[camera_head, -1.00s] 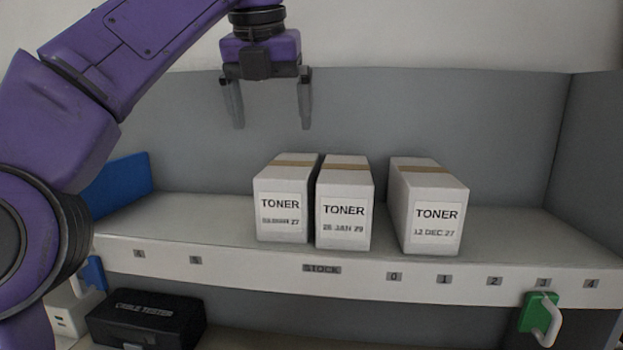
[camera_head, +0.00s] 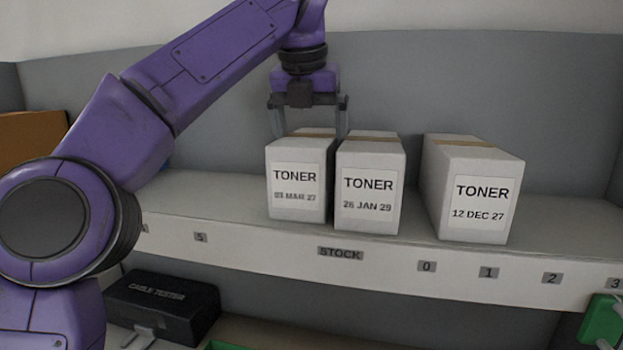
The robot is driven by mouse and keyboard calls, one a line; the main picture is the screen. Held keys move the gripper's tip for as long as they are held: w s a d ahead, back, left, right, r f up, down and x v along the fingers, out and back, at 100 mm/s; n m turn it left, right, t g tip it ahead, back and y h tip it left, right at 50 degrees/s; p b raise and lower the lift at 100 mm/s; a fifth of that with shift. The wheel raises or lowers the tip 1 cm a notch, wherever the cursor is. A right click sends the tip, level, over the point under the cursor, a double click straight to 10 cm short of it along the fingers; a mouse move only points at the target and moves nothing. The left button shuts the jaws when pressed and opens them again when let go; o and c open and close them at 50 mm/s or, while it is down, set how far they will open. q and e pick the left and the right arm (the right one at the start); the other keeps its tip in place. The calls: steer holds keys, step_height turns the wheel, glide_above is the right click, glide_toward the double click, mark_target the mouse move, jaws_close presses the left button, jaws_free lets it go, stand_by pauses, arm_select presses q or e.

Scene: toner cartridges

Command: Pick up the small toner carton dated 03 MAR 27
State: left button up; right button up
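The toner carton dated 03 MAR 27 (camera_head: 297,186) stands upright at the left of a row of three white cartons on the shelf. Its date print is slightly blurred. The carton dated 26 JAN 29 (camera_head: 369,185) stands close on its right. The carton dated 12 DEC 27 (camera_head: 473,190) stands farther right, past a gap. My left gripper (camera_head: 308,128) points down at the top of the 03 MAR 27 carton, its fingers open on either side of it. The lower ends of the fingers are partly hidden behind the cartons. My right gripper is not in view.
The shelf (camera_head: 225,221) has a front edge with number tags and a STOCK label. A black cable tester case (camera_head: 162,304) sits below. A green object (camera_head: 602,322) is at the lower right. The shelf's back panel rises behind the cartons.

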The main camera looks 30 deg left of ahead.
arm_select(q)
steer(key=shift+s, duration=0.1)
steer(key=shift+c, duration=0.6)
steer(key=c, duration=1.6)
